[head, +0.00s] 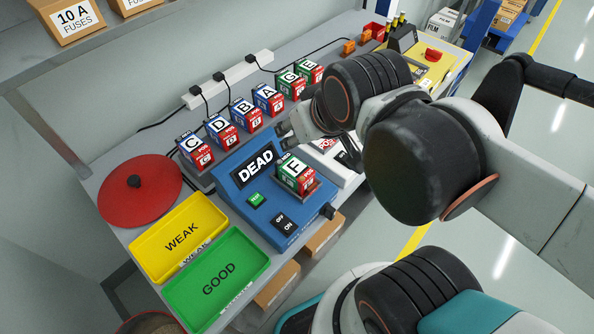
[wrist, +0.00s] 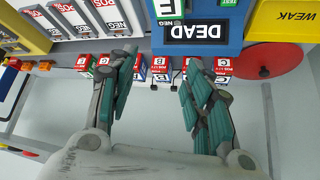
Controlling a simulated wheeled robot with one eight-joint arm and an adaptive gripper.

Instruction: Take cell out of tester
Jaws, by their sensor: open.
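The tester's display (head: 255,165) reads DEAD. In the wrist view the cell (wrist: 168,10) is at the top edge, partly cut off, with the tester (wrist: 199,46) around it. My gripper (wrist: 158,72) is open and empty, its two fingers apart. In the head view my gripper (head: 284,131) is just beyond the tester's back right corner, near the row of cells and apart from cell E. My wrist hides part of it.
Several lettered cells (head: 219,130) stand in a row behind the tester. A yellow WEAK tray (head: 151,266), a green GOOD tray (head: 183,291) and a red disc (head: 122,204) are to the left. A white power strip (head: 233,76) with cables lies at the back.

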